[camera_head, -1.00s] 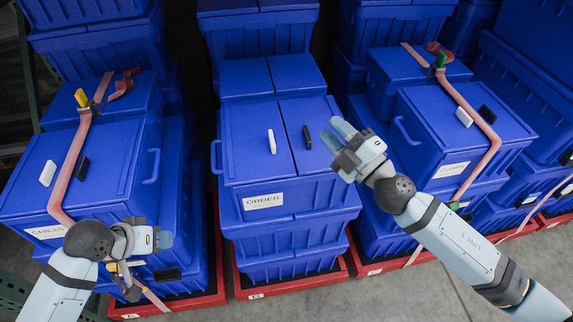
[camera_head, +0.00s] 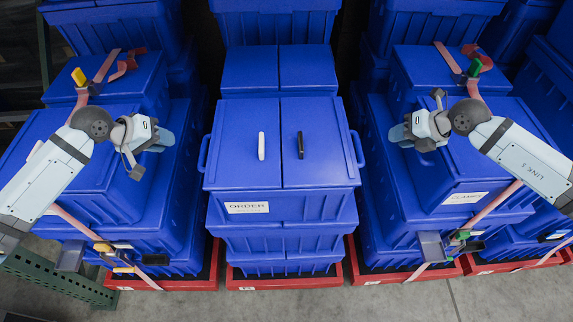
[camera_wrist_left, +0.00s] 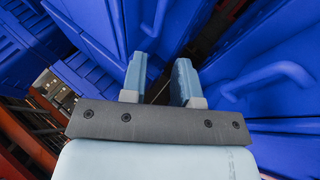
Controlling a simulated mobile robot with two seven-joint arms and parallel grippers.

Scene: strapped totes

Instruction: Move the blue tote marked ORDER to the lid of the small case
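The blue tote marked ORDER (camera_head: 232,178) stands upright at the middle of the head view, on top of a blue stack. Its two-part lid carries one white and one black object. It has a handle on its left side (camera_head: 203,153) and another on its right side (camera_head: 358,149). My left gripper (camera_head: 166,138) is left of the tote, apart from it; the left wrist view shows its two fingers (camera_wrist_left: 162,65) open and empty. My right gripper (camera_head: 396,134) is right of the tote, apart from it; its finger gap is not clear. I cannot identify the small case.
Strapped blue tote stacks stand close on the left (camera_head: 30,150) and right (camera_head: 430,185), the right one with a partly readable label. More blue totes (camera_head: 275,22) stand behind. Red bases (camera_head: 290,282) sit under the stacks. Bare grey floor (camera_head: 330,305) lies in front.

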